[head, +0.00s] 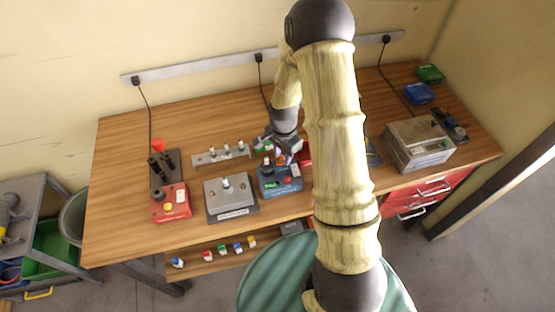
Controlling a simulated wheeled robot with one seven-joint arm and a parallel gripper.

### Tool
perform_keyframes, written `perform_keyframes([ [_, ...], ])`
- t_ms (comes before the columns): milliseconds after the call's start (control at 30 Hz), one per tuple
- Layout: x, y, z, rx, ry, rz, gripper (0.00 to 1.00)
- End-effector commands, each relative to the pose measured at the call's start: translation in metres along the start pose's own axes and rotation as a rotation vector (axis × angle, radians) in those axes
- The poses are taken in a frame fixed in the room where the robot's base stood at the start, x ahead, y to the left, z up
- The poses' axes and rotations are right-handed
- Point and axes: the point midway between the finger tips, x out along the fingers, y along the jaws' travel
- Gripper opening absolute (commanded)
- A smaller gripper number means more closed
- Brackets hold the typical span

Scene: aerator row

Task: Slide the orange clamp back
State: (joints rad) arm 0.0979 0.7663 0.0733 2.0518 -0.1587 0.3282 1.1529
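My gripper (279,155) is above the blue device (283,183) near the middle of the workbench, pointing down at its top. A small orange part shows between the gripper and the device's top; it may be the orange clamp (267,173), but it is too small to be sure. The fingers partly hide it. I cannot tell whether they touch it or how far apart they are. The blue device has a red button and a small green display on its front.
A grey plate device (231,207) and a red box (170,203) stand to the left. A metal rail with pegs (221,155) lies behind. A grey instrument (418,143) stands at the right. My arm hides part of the bench. The bench's left end is clear.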

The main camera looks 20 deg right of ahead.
Motion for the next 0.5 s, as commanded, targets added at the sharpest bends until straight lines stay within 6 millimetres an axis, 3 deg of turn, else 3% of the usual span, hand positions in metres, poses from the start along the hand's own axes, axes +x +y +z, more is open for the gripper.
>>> perform_keyframes([
  [500, -0.05, 0.0, 0.001, -0.001, 0.0, 0.0, 0.32],
])
